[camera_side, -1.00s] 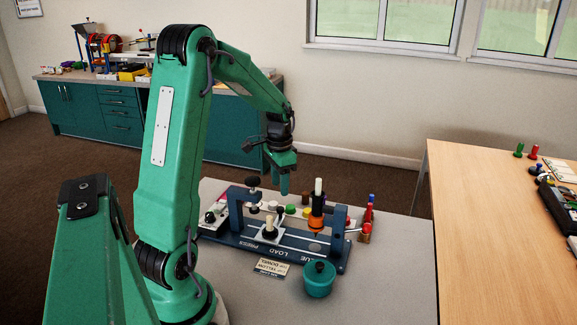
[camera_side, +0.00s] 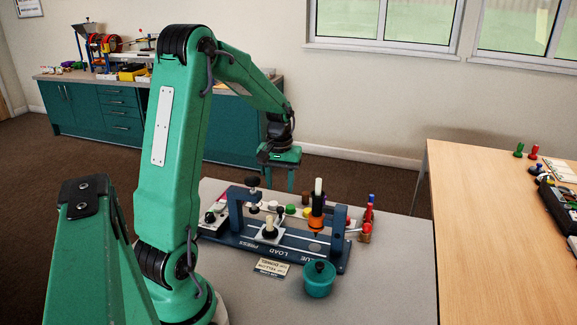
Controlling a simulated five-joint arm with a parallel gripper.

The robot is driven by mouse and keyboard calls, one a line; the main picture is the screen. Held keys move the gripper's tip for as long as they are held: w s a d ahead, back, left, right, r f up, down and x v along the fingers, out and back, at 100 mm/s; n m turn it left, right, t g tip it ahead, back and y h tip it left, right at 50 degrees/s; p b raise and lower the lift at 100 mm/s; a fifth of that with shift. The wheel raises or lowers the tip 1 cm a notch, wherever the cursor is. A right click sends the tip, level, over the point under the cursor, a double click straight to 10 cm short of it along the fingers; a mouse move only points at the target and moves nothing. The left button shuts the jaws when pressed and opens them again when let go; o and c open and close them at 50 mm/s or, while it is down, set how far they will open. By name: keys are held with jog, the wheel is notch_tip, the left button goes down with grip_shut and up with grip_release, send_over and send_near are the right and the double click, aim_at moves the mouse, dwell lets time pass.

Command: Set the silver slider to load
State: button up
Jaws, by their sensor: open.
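The silver slider (camera_side: 268,239) is a small light plate on the rail of a dark blue fixture (camera_side: 225,238). My gripper (camera_side: 280,182) points down, open and empty, above and apart from the slider.
The black-knobbed press (camera_side: 252,188) rises left of the slider, the orange nozzle (camera_side: 316,222) right of it. A teal pot (camera_side: 319,283) and a label card (camera_side: 271,268) lie in front. Red and coloured pieces (camera_side: 368,216) stand behind right. The table's front right is clear.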

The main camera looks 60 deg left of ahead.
aim_at(280, 208)
jog(key=n, duration=0.3)
jog(key=shift+f, duration=0.15)
jog(key=shift+f, duration=3.8)
grip_shut()
